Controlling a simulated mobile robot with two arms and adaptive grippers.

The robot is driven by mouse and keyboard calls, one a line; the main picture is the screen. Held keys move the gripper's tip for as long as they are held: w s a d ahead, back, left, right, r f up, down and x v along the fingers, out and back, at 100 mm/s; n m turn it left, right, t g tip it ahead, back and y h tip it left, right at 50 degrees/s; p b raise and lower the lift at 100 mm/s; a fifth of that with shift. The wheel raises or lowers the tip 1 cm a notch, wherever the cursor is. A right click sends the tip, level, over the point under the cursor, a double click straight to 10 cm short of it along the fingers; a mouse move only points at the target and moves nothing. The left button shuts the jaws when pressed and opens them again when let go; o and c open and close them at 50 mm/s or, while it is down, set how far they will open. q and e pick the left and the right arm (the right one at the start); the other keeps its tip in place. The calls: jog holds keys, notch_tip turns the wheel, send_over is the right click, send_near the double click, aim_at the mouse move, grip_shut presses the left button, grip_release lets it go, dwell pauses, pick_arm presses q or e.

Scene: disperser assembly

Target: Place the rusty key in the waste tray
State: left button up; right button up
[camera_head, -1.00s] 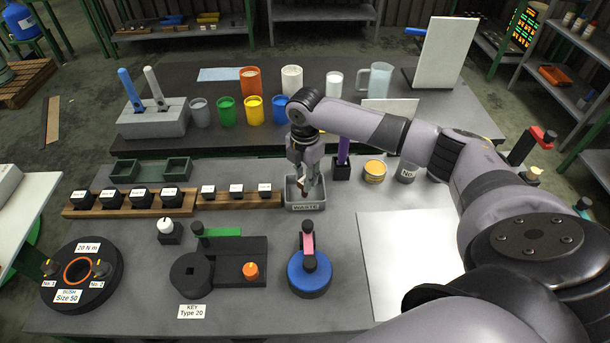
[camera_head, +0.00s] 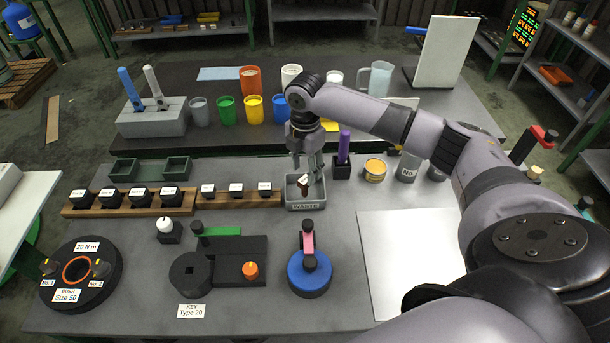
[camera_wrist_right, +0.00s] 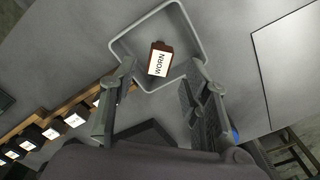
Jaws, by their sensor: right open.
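The rusty key (camera_head: 304,187) is brown with a white tag reading WORN, clear in the right wrist view (camera_wrist_right: 159,60). It shows inside the outline of the grey waste tray (camera_head: 305,206), apart from my fingers. I cannot tell whether it rests on the tray floor. The tray's rim also shows in the right wrist view (camera_wrist_right: 203,48). My right gripper (camera_head: 308,168) is open and empty above the tray, its fingers spread to both sides of the key in the wrist view. My left gripper is not in view.
A purple-handled tool in a black holder (camera_head: 342,170) and a yellow-topped can (camera_head: 375,170) stand right of the tray. A wooden rack (camera_head: 240,201) with black blocks lies left. A blue round fixture (camera_head: 309,278) stands in front. A white sheet (camera_head: 410,260) covers the right side.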

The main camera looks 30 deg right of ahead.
aim_at(305, 179)
notch_tip(305, 179, up, 9)
jog(key=b, duration=0.1)
